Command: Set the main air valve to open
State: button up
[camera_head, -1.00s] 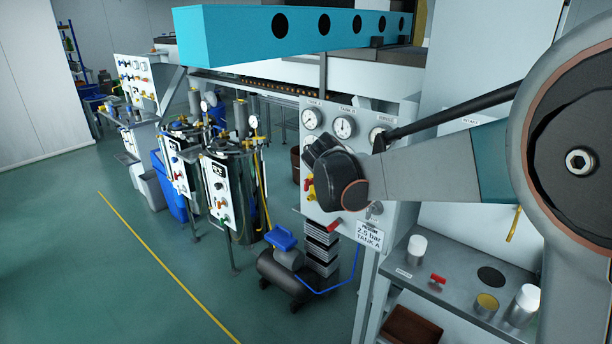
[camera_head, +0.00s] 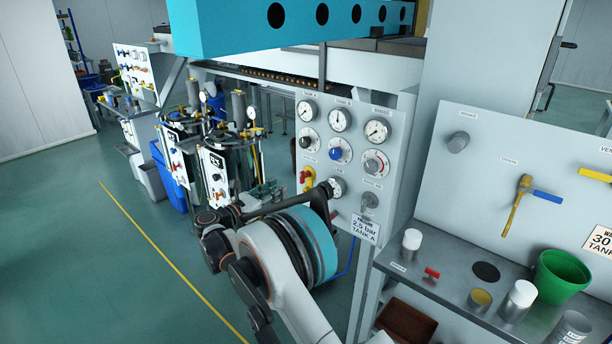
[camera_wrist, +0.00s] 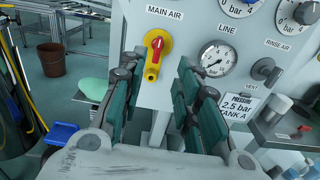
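My gripper (camera_wrist: 162,78) is open, with green-padded fingers on either side of the valve as seen from the wrist. Nothing is between the pads, and the fingers appear apart from the valve. In the head view my gripper (camera_head: 263,194) is left of the panel, partly hidden by my wrist.
Other gauges and knobs fill the panel (camera_head: 398,150) above. A shelf (camera_head: 440,275) with cups and a green bucket (camera_head: 562,276) is at right. Open floor lies left.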

aim_at(302, 175)
jog(key=b+x, duration=0.4)
jog(key=x, duration=0.9)
jog(key=shift+w, duration=0.3)
jog(key=shift+c, duration=0.2)
grip_shut()
